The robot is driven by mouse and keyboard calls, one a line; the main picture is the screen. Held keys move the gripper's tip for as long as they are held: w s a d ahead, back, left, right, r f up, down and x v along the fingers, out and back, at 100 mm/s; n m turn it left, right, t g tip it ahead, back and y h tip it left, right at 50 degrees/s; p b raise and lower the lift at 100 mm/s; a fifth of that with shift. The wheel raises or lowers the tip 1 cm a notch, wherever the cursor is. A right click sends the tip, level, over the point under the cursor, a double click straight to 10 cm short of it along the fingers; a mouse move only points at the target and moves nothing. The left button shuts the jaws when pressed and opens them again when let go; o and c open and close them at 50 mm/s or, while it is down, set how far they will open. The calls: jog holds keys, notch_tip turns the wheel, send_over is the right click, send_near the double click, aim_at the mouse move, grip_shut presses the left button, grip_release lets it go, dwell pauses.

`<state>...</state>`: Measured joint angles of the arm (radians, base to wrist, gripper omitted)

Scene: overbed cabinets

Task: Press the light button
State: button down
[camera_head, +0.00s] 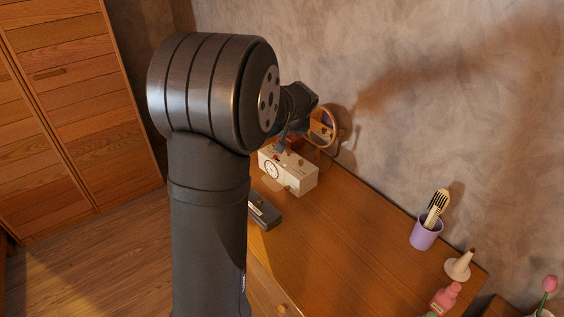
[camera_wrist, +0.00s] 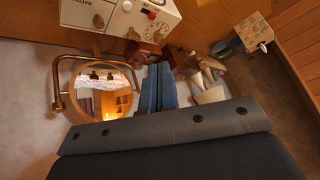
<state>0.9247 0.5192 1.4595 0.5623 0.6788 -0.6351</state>
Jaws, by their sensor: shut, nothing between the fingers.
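A white box (camera_head: 300,176) with a round dial on its front stands at the back of the wooden desk, below my gripper (camera_head: 283,141). A small red button (camera_head: 276,157) shows on the box. In the wrist view the white box (camera_wrist: 90,14) is at the top edge, with the red button (camera_wrist: 152,14) and a dark-red part lower down. Which control is the light button I cannot tell. My gripper (camera_wrist: 158,68) is shut and empty, its two blue-grey fingers together. The fingertips appear apart from the red button.
A round mirror (camera_head: 322,127) stands close behind my gripper. A dark object (camera_head: 264,212) lies in front of the box. A purple cup (camera_head: 426,233) with a brush, a cone (camera_head: 459,264) and a pink bottle (camera_head: 445,297) are at the right. The middle of the desk (camera_head: 345,235) is clear.

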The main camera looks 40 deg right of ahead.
aim_at(285, 164)
jog(key=m, duration=0.2)
jog(key=d+f+m+t+h, duration=0.1)
jog(key=m, duration=0.1)
jog(key=w+d+f+m, duration=0.1)
jog(key=m, duration=0.1)
jog(key=shift+d+f+m, duration=0.1)
jog(key=shift+f+m, duration=0.1)
jog(key=shift+m, duration=0.1)
jog(key=shift+f, duration=4.4)
jog(key=shift+f, duration=0.1)
jog(key=shift+f, duration=0.3)
